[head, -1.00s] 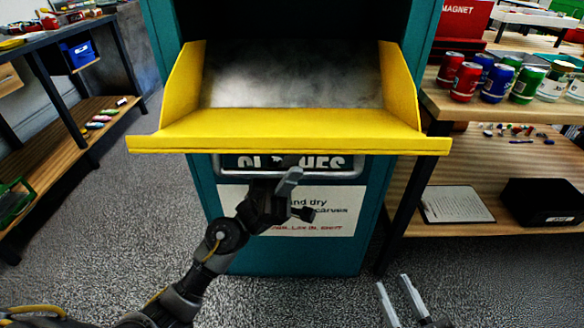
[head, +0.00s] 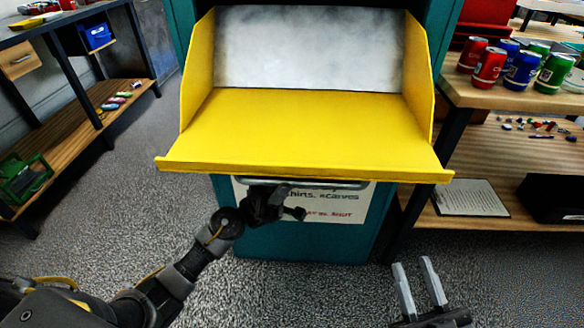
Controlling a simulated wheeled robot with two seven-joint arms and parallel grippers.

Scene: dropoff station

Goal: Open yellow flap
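The yellow flap (head: 310,130) on the teal bin (head: 290,245) is tipped open. Its inner floor, two side walls and a pale grey back panel (head: 310,50) show. A metal bar handle (head: 345,184) runs under its front lip. My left gripper (head: 290,203) is just below the lip at the handle, in front of the bin's sign. Its upper part is close to the bar, and I cannot tell whether its fingers are closed around it. My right gripper (head: 419,284) is low at the right, away from the flap, with its two fingers apart and nothing between them.
A wooden shelf unit at the right holds red, blue and green cans (head: 522,70), a paper sheet (head: 472,198) and a black box (head: 552,198). A dark-framed bench with a lower shelf (head: 70,140) stands at the left. Speckled floor (head: 130,210) is free between them.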

